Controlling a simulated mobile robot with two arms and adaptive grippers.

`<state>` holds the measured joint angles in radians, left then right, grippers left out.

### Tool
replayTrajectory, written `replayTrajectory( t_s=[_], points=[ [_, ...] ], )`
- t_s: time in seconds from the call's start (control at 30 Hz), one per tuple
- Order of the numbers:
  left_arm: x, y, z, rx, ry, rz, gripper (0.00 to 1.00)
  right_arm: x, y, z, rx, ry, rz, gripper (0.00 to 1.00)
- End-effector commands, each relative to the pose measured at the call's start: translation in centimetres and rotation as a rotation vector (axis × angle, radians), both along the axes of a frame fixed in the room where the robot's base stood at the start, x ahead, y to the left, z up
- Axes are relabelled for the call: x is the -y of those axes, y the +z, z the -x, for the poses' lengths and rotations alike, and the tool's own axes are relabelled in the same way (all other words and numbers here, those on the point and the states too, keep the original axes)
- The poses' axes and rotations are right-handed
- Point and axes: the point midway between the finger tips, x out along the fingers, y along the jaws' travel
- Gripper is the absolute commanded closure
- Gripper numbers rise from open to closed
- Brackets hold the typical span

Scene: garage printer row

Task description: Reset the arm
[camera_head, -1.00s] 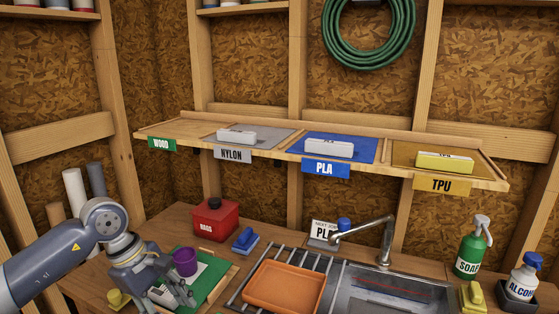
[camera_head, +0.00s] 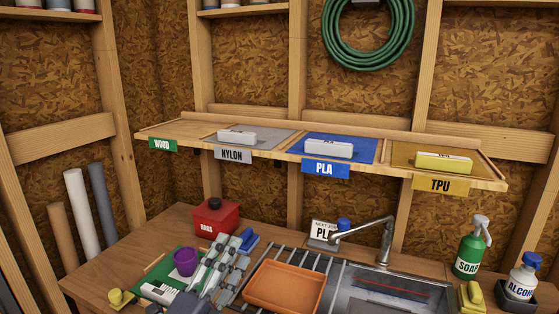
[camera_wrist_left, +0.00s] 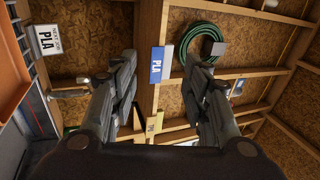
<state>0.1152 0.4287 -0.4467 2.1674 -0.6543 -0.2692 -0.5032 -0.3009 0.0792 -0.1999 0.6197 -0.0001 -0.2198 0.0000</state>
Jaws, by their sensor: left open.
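My left gripper (camera_head: 234,246) rises from the bottom edge in the head view, over the bench between the green mat and the orange tray. In the left wrist view my left gripper (camera_wrist_left: 160,72) shows two fingers wide apart with nothing between them. The rest of the left arm is out of the head view. My right gripper is in neither view.
A green mat (camera_head: 158,271) with a purple cup (camera_head: 185,261) lies left of the gripper. An orange tray (camera_head: 285,287) sits on a rack right of it. A red box (camera_head: 215,218) and blue-handled item (camera_head: 249,241) stand behind. A labelled shelf (camera_head: 275,152) spans above.

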Motion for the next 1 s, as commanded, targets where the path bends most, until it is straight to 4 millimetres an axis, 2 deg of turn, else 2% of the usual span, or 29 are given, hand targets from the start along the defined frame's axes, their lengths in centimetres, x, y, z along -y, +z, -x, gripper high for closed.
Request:
replayTrajectory(
  t_s=[0.03,0.1,0.17,0.2,0.27,0.3,0.4,0.5,0.6,0.83,1.0],
  points=[
    [-2.0,-2.7,0.0,-0.138,0.061,0.118,0.57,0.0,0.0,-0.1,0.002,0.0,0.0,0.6],
    [-4.7,-6.6,0.4,-0.327,0.148,0.275,0.57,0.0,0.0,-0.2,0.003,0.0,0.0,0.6],
    [-6.7,-10.4,1.5,-0.489,0.228,0.405,0.57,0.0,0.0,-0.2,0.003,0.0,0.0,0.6],
    [-7.9,-13.1,2.6,-0.597,0.284,0.486,0.57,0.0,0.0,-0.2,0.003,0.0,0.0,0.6],
    [-9.4,-16.9,4.7,-0.752,0.366,0.598,0.57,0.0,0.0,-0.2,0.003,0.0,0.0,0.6],
    [-10.1,-19.3,6.4,-0.85,0.42,0.667,0.57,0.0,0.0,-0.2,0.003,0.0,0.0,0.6],
    [-11.2,-24.3,11.1,-1.067,0.547,0.809,0.57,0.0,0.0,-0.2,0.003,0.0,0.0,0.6],
    [-11.5,-27.7,15.6,-1.239,0.655,0.91,0.57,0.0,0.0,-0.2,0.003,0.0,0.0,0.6],
    [-11.5,-30.0,19.7,-1.377,0.749,0.985,0.57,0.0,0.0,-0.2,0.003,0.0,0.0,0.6],
    [-11.0,-32.9,28.4,-1.639,0.943,1.102,0.57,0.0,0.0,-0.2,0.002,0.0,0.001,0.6],
    [-10.8,-37.5,27.1,-1.65,0.953,1.088,0.57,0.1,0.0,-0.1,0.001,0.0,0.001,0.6]
  ],
)
